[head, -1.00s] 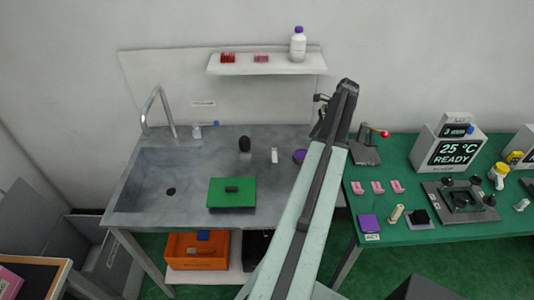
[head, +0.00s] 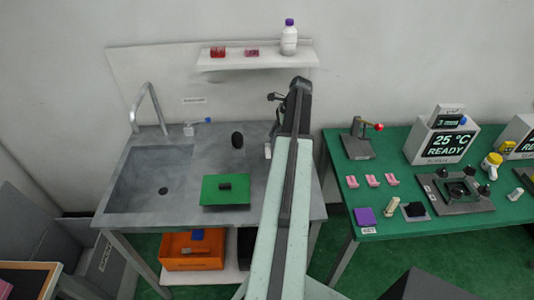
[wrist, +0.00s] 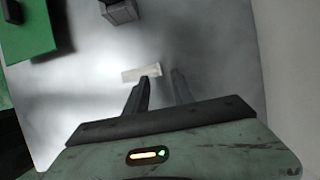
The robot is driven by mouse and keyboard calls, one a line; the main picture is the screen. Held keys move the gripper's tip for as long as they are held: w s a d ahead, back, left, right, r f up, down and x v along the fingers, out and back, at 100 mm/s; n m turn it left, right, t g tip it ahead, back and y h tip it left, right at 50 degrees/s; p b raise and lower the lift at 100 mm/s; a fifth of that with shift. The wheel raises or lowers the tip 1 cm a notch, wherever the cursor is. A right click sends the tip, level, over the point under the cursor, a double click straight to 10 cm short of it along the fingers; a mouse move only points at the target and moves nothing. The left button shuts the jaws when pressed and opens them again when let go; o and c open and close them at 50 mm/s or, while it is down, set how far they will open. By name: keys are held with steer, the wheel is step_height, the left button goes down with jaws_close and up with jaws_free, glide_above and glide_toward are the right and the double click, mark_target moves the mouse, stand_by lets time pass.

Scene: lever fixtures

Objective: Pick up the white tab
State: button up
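The white tab (wrist: 141,73) is a small pale bar on the grey sink counter in the wrist view. In the head view the white tab (head: 267,151) shows just left of my arm, partly covered by it. My gripper (wrist: 161,75) is open and empty, with two dark fingers pointing at the counter. The tab lies just ahead and to the left of the fingertips, its right end close to the left fingertip. I cannot tell whether they touch. The fingers are hidden behind my arm in the head view.
The sink basin (head: 150,180) is farther left. A shelf (head: 262,62) hangs above. The green table (head: 340,160) stands to the right.

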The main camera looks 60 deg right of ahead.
steer(key=b+x, duration=0.1)
steer(key=x, duration=0.2)
steer(key=shift+r, duration=0.15)
jaws_close()
steer(key=shift+d, duration=0.1)
steer(key=shift+r+p, duration=0.65)
step_height(320, 180, up, 3)
steer(key=p, duration=0.3)
steer(key=shift+s, duration=0.1)
steer(key=s+a, duration=0.3)
steer(key=a, duration=0.1)
steer(key=s+a, duration=0.3)
steer(key=a, duration=0.2)
steer(key=s+a, duration=0.3)
steer(key=a, duration=0.1)
steer(key=shift+a+r+p, duration=0.2)
steer(key=shift+r+p, duration=0.15)
